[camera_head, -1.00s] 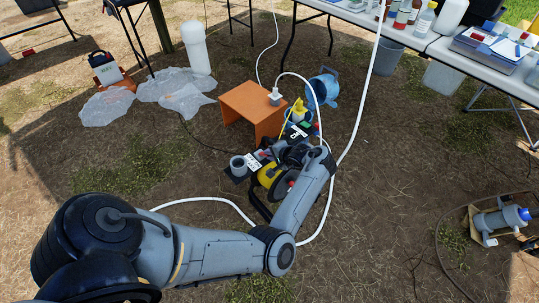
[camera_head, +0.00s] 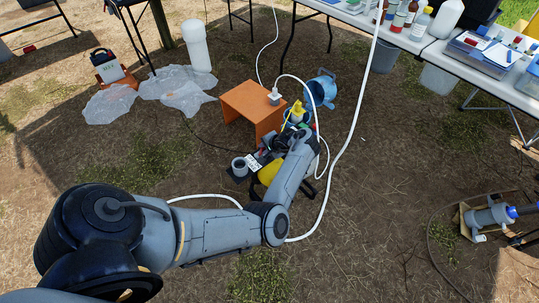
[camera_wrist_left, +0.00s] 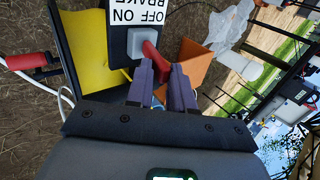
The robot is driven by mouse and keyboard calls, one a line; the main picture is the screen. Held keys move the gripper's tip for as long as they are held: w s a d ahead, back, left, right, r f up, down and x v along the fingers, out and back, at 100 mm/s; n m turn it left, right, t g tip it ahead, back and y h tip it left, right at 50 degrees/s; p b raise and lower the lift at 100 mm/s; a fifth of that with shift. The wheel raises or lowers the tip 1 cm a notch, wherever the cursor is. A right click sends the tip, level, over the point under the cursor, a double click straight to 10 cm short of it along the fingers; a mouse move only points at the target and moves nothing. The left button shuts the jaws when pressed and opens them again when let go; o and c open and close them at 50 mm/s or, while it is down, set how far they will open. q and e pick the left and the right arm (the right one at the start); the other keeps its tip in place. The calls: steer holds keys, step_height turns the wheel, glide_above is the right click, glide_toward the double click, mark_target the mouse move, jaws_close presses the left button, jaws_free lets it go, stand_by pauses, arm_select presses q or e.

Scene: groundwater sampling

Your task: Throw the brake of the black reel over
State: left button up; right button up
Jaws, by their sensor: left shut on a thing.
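The reel (camera_head: 269,173) stands on the ground by the orange stool, mostly covered by my left arm; a yellow part and some black frame show. In the left wrist view its yellow part (camera_wrist_left: 95,55) is at the left, beside a black plate carrying an upside-down white label (camera_wrist_left: 137,13) reading BRAKE, OFF and ON. The red brake lever (camera_wrist_left: 151,52) rises from a grey block below the label. My left gripper (camera_wrist_left: 162,70) has its purple fingers shut on this lever. Its tips are hidden in the head view. Which mark the lever is at, I cannot tell. My right gripper is out of view.
An orange stool (camera_head: 254,107) with a white hose stands just beyond the reel. A blue reel-like thing (camera_head: 320,89) and small gear are beside it. A loaded table (camera_head: 440,48) is at the back right. Open ground lies right of the reel.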

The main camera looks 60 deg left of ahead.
arm_select(q)
steer(key=shift+a, duration=0.1)
steer(key=shift+s+a+r+p, duration=0.15)
steer(key=shift+a+r+p, duration=0.15)
steer(key=shift+p, duration=0.2)
steer(key=shift+o, duration=0.3)
steer(key=shift+s+a+r+h+p, duration=0.15)
steer(key=shift+a+h+p, duration=0.25)
steer(key=shift+p, duration=0.45)
steer(key=shift+o, duration=0.2)
steer(key=shift+a+p, duration=0.4)
steer(key=shift+a, duration=0.1)
steer(key=shift+h, duration=0.3)
